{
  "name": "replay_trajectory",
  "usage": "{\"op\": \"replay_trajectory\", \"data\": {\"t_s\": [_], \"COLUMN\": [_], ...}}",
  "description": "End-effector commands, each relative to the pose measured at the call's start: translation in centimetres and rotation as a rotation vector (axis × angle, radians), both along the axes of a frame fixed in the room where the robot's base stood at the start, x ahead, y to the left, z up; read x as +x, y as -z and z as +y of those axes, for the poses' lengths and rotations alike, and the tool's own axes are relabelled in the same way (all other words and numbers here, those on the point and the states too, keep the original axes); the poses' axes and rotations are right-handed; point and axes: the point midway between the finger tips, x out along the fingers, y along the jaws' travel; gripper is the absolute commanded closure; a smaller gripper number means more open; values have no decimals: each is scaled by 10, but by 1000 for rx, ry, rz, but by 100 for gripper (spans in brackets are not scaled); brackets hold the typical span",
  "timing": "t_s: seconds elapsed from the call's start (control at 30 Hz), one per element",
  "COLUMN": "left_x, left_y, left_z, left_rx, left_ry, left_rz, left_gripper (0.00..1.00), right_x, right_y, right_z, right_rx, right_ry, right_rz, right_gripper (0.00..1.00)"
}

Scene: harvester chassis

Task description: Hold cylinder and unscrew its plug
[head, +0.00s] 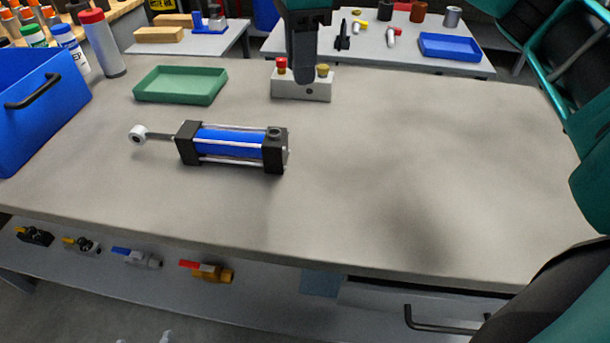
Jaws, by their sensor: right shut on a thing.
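The cylinder (230,146) lies on its side on the workbench, left of the middle. It has a blue barrel, black end blocks and a rod with a round eye pointing left. A dark round port (275,132) shows on top of its right end block; I cannot tell whether a plug sits in it. My right gripper (303,78) points down at the light grey block (302,90), between its red plug (281,65) and brass-coloured plug (323,71). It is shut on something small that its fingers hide. My left gripper is out of view; nothing holds the cylinder.
A green tray (180,98) lies behind the cylinder, and a blue bin (38,125) stands at the left edge. Bottles stand behind the bin. The right half of the workbench (430,160) is clear. Several valves lie on a shelf below the front edge.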

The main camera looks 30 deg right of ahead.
Motion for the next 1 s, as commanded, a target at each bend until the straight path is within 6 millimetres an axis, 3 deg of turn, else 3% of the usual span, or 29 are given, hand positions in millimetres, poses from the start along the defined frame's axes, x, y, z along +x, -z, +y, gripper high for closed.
{"op": "replay_trajectory", "data": {"t_s": [0.2,0.37,0.47,0.8,1.0], "left_x": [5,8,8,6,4], "left_y": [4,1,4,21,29], "left_z": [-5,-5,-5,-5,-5], "left_rx": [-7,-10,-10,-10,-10], "left_ry": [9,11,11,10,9], "left_rz": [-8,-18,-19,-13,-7], "left_gripper": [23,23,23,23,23], "right_x": [-3,-5,-5,-6,-6], "right_y": [-16,-18,-4,87,125], "right_z": [-3,-3,-4,-4,-4], "right_rx": [6,7,6,7,7], "right_ry": [294,379,394,390,388], "right_rz": [-1,1,5,5,3], "right_gripper": [100,100,100,100,100]}}
